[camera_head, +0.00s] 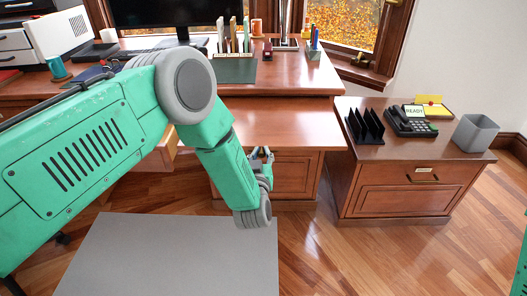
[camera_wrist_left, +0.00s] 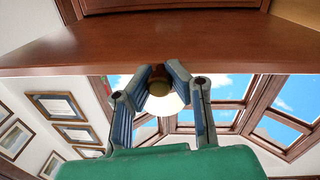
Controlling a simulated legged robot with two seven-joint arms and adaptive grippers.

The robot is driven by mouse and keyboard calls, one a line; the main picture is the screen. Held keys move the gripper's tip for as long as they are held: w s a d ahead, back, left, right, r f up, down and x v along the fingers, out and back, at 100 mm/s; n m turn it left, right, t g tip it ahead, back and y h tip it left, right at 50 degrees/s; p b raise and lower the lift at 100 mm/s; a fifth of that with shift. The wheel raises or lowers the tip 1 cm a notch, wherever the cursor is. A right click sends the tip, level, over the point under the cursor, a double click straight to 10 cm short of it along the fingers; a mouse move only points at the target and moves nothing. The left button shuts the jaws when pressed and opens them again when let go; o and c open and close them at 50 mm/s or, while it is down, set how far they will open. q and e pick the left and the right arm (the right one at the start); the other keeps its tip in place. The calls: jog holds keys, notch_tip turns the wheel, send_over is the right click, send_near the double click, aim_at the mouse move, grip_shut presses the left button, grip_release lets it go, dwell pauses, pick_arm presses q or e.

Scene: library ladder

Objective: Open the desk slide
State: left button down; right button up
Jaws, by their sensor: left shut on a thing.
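The desk slide (camera_head: 275,122) is a flat reddish-brown board below the desk top, and it stands out from the desk toward me. My left gripper (camera_head: 264,158) is at its front edge, with the arm reaching across from the left. In the left wrist view the slide (camera_wrist_left: 150,45) spans the picture above the gripper. There the two fingers of the left gripper (camera_wrist_left: 160,75) close around a small round brownish knob (camera_wrist_left: 158,80) just by the slide's edge. The fingers hide part of the knob. My right gripper is out of view.
The desk (camera_head: 290,75) carries a monitor, books and a pen holder. A wooden cabinet (camera_head: 400,190) to the right holds a black phone (camera_head: 410,122), a black file rack (camera_head: 365,125) and a grey bin (camera_head: 474,133). Wooden floor (camera_head: 340,260) is clear in front of the cabinet.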

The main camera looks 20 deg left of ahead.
pick_arm(q)
jog(key=shift+d, duration=0.25)
jog(key=c, duration=1.7)
grip_release()
jog(key=shift+o, duration=1.4)
jog(key=shift+f, duration=0.1)
jog(key=shift+s, duration=0.5)
jog(key=v, duration=1.1)
